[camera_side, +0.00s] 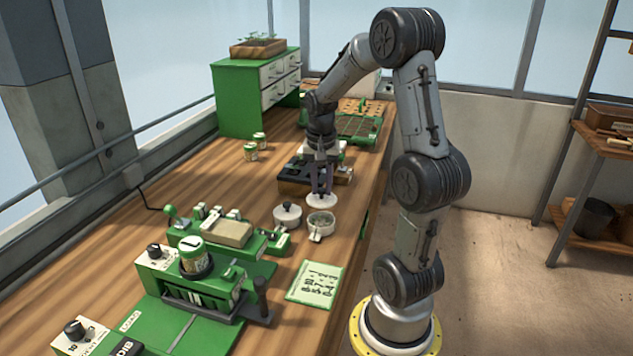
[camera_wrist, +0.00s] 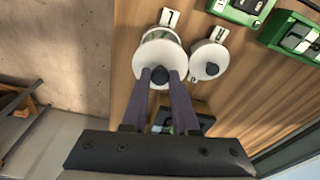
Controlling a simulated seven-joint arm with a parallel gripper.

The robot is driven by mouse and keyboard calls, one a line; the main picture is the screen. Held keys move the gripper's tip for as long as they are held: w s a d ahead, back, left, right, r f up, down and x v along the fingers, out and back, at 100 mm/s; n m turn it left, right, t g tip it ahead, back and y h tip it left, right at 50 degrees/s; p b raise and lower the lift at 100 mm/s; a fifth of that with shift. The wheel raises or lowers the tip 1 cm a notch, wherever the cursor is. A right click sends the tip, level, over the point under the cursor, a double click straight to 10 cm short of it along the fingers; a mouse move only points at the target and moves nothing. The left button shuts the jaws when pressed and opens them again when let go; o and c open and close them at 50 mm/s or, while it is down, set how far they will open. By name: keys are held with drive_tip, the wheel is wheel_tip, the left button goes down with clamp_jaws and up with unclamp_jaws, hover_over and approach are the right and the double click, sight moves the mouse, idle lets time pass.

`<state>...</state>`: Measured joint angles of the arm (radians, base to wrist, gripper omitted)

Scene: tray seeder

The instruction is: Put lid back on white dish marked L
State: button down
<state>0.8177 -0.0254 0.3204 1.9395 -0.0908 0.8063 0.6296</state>
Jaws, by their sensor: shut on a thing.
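My gripper (camera_side: 321,190) is shut on the dark knob of a round white lid (camera_side: 322,202). The lid also shows in the wrist view (camera_wrist: 153,61), with my fingertips (camera_wrist: 160,76) on its knob. An open white dish (camera_side: 320,229) with greyish-green contents stands just in front of the lid in the side view. In the wrist view the lid covers most of that dish (camera_wrist: 165,34); the lid looks raised and offset from it. A small white tag (camera_wrist: 170,17) at the dish bears a dark mark resembling an L or 1.
A second white dish (camera_side: 287,221) with its lid on stands close to the left of the open one; its tag (camera_wrist: 219,34) is hard to read. A green seeder machine (camera_side: 215,285), a written card (camera_side: 316,284) and a dark tray (camera_side: 300,182) stand nearby.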

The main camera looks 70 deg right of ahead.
drive_tip(key=shift+f, duration=2.55)
drive_tip(key=shift+f, duration=0.2)
idle(0.3)
drive_tip(key=c, duration=0.6)
unclamp_jaws()
drive_tip(key=o, duration=0.5)
drive_tip(key=shift+r, duration=0.1)
drive_tip(key=shift+r, duration=3.45)
